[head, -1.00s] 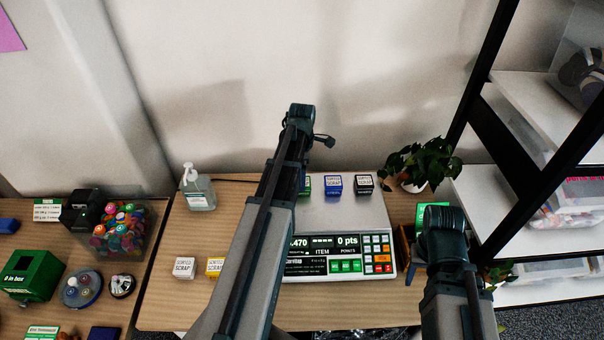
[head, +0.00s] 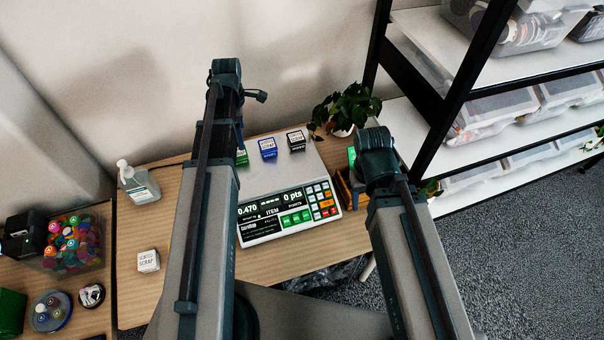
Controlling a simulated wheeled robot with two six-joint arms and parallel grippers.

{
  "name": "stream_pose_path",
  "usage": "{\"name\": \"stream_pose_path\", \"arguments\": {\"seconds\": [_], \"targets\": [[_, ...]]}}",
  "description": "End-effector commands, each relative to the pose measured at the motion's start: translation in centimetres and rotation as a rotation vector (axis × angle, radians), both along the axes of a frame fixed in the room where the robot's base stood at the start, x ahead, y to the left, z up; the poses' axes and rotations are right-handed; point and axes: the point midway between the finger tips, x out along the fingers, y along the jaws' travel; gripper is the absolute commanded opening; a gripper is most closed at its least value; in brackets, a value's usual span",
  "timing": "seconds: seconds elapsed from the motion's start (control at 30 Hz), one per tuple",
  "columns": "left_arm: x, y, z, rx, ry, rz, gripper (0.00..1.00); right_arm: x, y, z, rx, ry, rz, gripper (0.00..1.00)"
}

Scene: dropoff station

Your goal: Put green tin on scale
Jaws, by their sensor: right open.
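A green tin (head: 242,158) stands on the back of the scale's white plate (head: 315,163), partly hidden behind my left arm. A blue tin (head: 267,149) and a black tin (head: 296,140) stand to its right on the plate. The scale's display (head: 270,206) reads 0.470 and 0 pts. My right gripper (head: 377,155) is at the right edge of the scale, away from the green tin; it is open, though its fingers are mostly hidden by my arm. My left arm crosses in front of the scale's left side, and its gripper does not show.
A white tin (head: 148,261) stands on the table, left of my left arm. A sanitizer bottle (head: 138,185) is at the back left. A plant (head: 345,108) stands behind the scale, beside a black-framed shelf (head: 440,115). A clear box of colourful caps (head: 75,240) is at far left.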

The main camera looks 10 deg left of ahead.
Motion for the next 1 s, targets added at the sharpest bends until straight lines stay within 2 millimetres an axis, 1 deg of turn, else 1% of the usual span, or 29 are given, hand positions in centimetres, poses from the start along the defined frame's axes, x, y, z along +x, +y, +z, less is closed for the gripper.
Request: {"name": "stream_pose_path", "arguments": {"seconds": [0.03, 0.07, 0.1, 0.17, 0.2, 0.27, 0.3, 0.37, 0.4, 0.5, 0.6, 0.7, 0.8, 1.0], "targets": [[-0.9, -2.8, 0.0, 0.003, 0.005, -0.133, 1.0, 0.0, 0.0, 0.0, 0.0, 0.0, 0.0, 0.5], [-1.4, -4.4, 0.0, 0.004, 0.009, -0.231, 1.0, 0.0, 0.0, 0.0, 0.0, 0.0, 0.0, 0.5], [-2.2, -6.7, 0.0, 0.009, 0.014, -0.377, 1.0, 0.0, 0.0, 0.0, 0.0, 0.0, 0.0, 0.5], [-3.5, -10.2, 0.0, 0.014, 0.026, -0.614, 1.0, 0.0, 0.0, 0.0, 0.0, 0.0, 0.0, 0.5], [-4.5, -12.4, 0.0, 0.016, 0.033, -0.774, 1.0, 0.0, 0.0, 0.0, 0.0, 0.0, 0.0, 0.5], [-6.2, -15.5, 0.1, 0.02, 0.045, -1.013, 1.0, 0.0, 0.0, 0.0, 0.0, 0.0, 0.0, 0.5], [-7.3, -17.4, 0.1, 0.021, 0.054, -1.168, 1.0, 0.0, 0.0, 0.0, 0.0, 0.0, 0.0, 0.5], [-9.1, -19.9, 0.1, 0.024, 0.069, -1.391, 1.0, 0.0, 0.0, 0.0, 0.0, 0.0, 0.0, 0.5], [-10.2, -21.3, 0.1, 0.024, 0.077, -1.53, 1.0, 0.0, 0.0, 0.0, 0.0, 0.0, 0.0, 0.5], [-12.7, -24.2, 0.1, 0.024, 0.099, -1.831, 1.0, 0.0, 0.0, 0.0, 0.0, 0.0, 0.0, 0.5], [-14.6, -26.0, 0.2, 0.023, 0.118, -2.053, 1.0, 0.0, 0.0, 0.0, 0.0, 0.0, 0.0, 0.5], [-15.7, -27.0, 0.2, 0.022, 0.13, -2.191, 1.0, 0.0, 0.0, 0.0, 0.0, 0.0, 0.0, 0.5], [-16.2, -27.5, 0.2, 0.02, 0.137, -2.259, 1.0, 0.0, 0.0, 0.0, 0.0, 0.0, 0.0, 0.5], [-16.2, -27.6, 0.2, 0.02, 0.139, -2.274, 1.0, 0.0, 0.0, 0.0, 0.0, 0.0, 0.0, 0.5]]}}
